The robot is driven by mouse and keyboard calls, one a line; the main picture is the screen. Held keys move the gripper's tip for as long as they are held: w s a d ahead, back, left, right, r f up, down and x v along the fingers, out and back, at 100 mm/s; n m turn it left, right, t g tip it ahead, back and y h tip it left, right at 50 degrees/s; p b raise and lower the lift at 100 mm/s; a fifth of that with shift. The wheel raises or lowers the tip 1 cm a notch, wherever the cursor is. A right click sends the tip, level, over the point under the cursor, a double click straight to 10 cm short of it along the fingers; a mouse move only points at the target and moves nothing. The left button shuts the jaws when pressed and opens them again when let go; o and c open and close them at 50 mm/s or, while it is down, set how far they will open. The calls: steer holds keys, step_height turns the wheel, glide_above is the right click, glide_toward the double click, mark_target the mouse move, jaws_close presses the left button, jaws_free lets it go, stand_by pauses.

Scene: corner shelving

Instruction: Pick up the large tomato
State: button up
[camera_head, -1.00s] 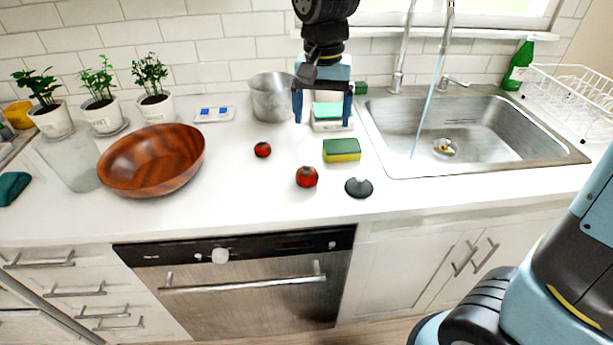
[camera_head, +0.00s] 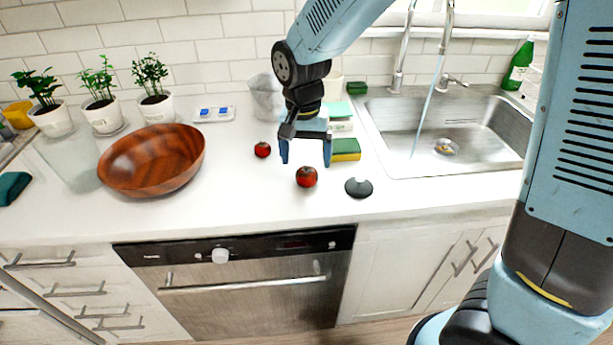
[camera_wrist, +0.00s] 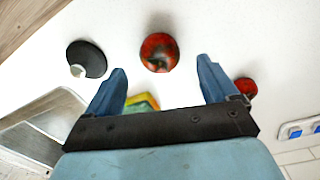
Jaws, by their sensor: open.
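The large tomato (camera_head: 307,177) is red and sits on the white counter near its front, right of the wooden bowl. In the wrist view the large tomato (camera_wrist: 159,52) lies beyond the fingertips, roughly between their lines, with its stem showing. A smaller tomato (camera_head: 262,150) sits behind and to the left; it also shows in the wrist view (camera_wrist: 246,87), beside the right finger. My gripper (camera_head: 306,164) is open and empty, pointing down above the counter by the large tomato. In the wrist view its blue fingers (camera_wrist: 162,72) are apart with nothing between them.
A dark round lid-like object with a knob (camera_head: 358,188) lies right of the large tomato. A green and yellow sponge (camera_head: 346,150) lies behind. The wooden bowl (camera_head: 128,168) stands left, the sink (camera_head: 400,172) right.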

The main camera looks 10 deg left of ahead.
mark_target(307, 169)
step_height(307, 169, down, 5)
steer(key=shift+d+r, duration=0.1)
stand_by(0.3)
steer(key=c, duration=1.2)
steer(key=shift+o, duration=0.2)
